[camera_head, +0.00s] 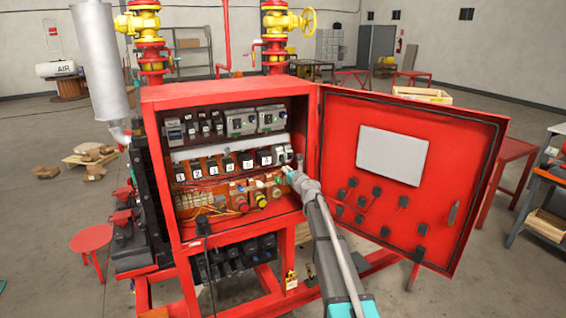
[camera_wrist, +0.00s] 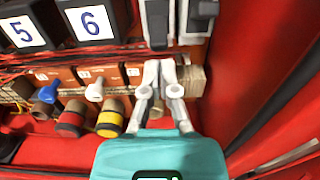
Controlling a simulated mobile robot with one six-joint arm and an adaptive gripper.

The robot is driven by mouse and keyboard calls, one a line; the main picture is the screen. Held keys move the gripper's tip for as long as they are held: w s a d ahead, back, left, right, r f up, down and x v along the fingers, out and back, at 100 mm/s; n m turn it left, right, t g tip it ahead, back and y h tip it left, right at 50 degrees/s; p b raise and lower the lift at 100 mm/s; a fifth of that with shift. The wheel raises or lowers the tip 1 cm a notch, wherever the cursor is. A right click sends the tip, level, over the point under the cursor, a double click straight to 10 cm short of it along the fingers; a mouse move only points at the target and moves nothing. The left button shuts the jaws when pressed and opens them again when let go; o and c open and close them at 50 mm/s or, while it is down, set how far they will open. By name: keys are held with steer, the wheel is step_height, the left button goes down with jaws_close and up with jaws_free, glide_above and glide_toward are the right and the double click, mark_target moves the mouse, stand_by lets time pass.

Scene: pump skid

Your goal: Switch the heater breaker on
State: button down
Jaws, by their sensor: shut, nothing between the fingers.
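The open red cabinet (camera_head: 160,95) shows rows of electrical parts. Two narrow breakers (camera_head: 283,155) sit at the right end of the numbered row. In the wrist view, the left breaker (camera_wrist: 157,22) has a dark front between pale sides, and the right breaker (camera_wrist: 197,18) is grey with a dark part. No heater label is readable, so I cannot tell which is the heater breaker. My gripper (camera_wrist: 160,68) is shut and empty, its fingertips just below the left breaker; contact cannot be told. In the head view my gripper (camera_head: 288,171) reaches inside the cabinet's right side.
Numbered black blocks (camera_wrist: 90,22) stand left of the breakers. Blue, white, red and yellow knobs (camera_wrist: 110,120) are lower left, close to my gripper. The open red door (camera_head: 340,120) stands to the right of my arm. The cabinet's right wall (camera_wrist: 235,85) is near.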

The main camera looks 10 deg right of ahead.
mark_target(282, 158)
steer(key=shift+r+p, duration=1.7)
stand_by(0.5)
steer(key=v, duration=0.7)
steer(key=shift+f+b, duration=0.25)
steer(key=shift+b, duration=0.1)
stand_by(0.3)
stand_by(0.4)
steer(key=s+a+f+n+g+y+b, duration=0.15)
steer(key=s+a+f+n+g, duration=0.3)
steer(key=s+f+n, duration=0.45)
steer(key=s+a+f+n+g+y+b, duration=0.1)
steer(key=s+a+f+n+g+b, duration=0.3)
steer(key=s+f+n, duration=0.5)
steer(key=s+d+f+n+g+h+b, duration=0.1)
steer(key=s+d+f+n+g+h, duration=0.1)
steer(key=s, duration=0.6)
steer(key=s+d+f+n+g+h+b, duration=0.1)
steer(key=s+d+f+n+g+h, duration=0.2)
steer(key=s+n, duration=0.4)
steer(key=s+d+f+n+g+h+b, duration=0.1)
steer(key=s+d+f+n+g+h, duration=0.1)
steer(key=s, duration=0.7)
step_height(282, 158, down, 2)
steer(key=n+g+h, duration=0.1)
steer(key=n, duration=0.2)
steer(key=shift+d+f+g, duration=0.15)
steer(key=shift+d+g, duration=0.1)
steer(key=shift+g, duration=0.1)
